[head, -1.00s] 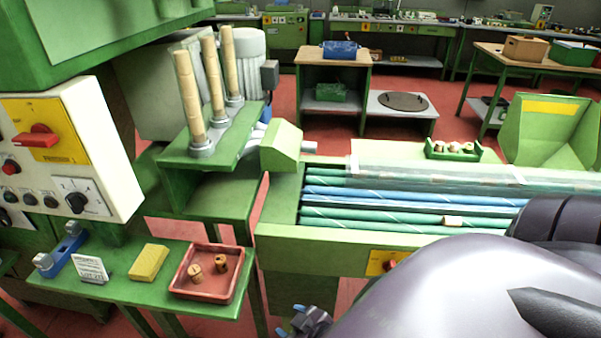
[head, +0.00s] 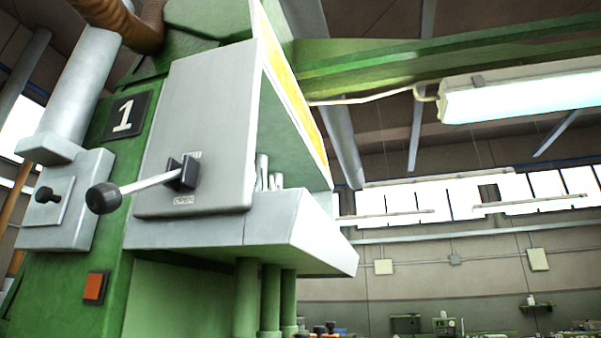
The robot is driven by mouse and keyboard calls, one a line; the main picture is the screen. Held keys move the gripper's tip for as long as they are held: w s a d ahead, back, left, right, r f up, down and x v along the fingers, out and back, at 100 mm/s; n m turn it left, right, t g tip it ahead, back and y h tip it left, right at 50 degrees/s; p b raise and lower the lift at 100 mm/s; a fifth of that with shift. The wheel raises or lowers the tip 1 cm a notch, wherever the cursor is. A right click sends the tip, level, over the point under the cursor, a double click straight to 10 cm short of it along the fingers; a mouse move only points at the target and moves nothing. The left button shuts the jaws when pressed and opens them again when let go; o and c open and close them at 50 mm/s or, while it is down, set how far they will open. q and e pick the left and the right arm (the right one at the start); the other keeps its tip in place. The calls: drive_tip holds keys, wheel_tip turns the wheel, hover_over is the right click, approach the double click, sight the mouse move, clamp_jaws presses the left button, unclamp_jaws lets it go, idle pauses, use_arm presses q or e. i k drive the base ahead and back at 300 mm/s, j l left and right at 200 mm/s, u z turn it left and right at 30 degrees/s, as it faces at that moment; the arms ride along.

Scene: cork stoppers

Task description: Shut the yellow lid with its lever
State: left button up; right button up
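The lever (head: 140,187) has a silver rod and a black ball knob. It sticks out to the left from a black pivot on a grey side plate (head: 200,130), with its knob slightly lower than the pivot. The yellow lid (head: 285,55) shows only as a narrow slanting strip, steeply tilted, at the right of the grey plate. Several metal pins stand below it on a grey block (head: 290,235). Neither of my grippers is in this view.
The green machine body (head: 70,290) carries a black number 1 plate (head: 122,116) and an orange-red square (head: 95,287). A brown hose (head: 145,25) runs at the top. The space left of the knob holds a grey bracket (head: 65,200).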

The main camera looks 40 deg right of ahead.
sight(103, 198)
drive_tip(key=z, duration=1)
drive_tip(key=k+j+z, duration=0.1)
drive_tip(key=k, duration=0.55)
drive_tip(key=k+j+z, duration=0.1)
drive_tip(key=k, duration=0.55)
drive_tip(key=j, duration=0.1)
